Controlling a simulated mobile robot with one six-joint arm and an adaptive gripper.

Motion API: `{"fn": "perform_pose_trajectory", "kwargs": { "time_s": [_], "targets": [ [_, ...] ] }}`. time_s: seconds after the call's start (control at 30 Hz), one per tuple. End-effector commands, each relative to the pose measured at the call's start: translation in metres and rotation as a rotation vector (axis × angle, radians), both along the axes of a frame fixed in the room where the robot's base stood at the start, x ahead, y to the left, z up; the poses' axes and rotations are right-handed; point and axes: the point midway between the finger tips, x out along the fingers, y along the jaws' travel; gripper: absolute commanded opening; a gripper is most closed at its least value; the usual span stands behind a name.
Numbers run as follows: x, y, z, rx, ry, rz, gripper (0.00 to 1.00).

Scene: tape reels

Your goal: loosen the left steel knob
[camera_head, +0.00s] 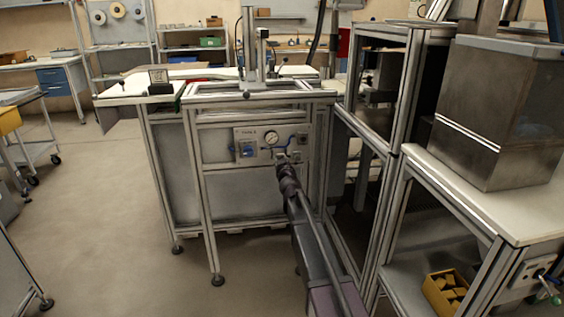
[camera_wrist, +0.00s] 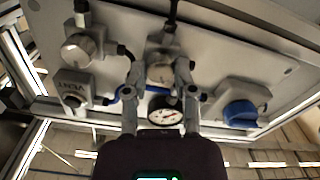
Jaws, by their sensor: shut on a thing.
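The left steel knob (camera_wrist: 160,73) shows between the two fingers of my gripper (camera_wrist: 160,66) in the wrist view, where the panel appears upside down. The fingers are closed on it, one at each side. In the head view my gripper (camera_head: 281,160) reaches the lower middle of the grey panel (camera_head: 239,133), and its fingers mostly hide this knob. A second steel knob (camera_wrist: 82,48) sits apart from the gripper, at upper left in the wrist view; it also shows right of the gripper in the head view (camera_head: 297,157).
The panel also carries a round gauge (camera_wrist: 166,113), a blue knob (camera_wrist: 241,113) and a VENT valve (camera_wrist: 74,99), all close around my gripper. Blue tubing and black hoses run between fittings. A steel frame (camera_head: 400,105) stands close to the right of my arm. Open floor lies left.

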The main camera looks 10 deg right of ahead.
Motion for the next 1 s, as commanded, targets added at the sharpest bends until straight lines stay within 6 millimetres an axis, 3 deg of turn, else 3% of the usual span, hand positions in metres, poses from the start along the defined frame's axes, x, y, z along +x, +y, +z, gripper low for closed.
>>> {"fn": "perform_pose_trajectory", "kwargs": {
  "time_s": [0.7,1.0],
  "targets": [
    [0.0005,-0.0003,-0.0003,-0.675,-0.001,0.000,0.00],
    [0.0006,-0.0003,-0.0004,-0.872,-0.001,0.000,0.00]
  ]
}}
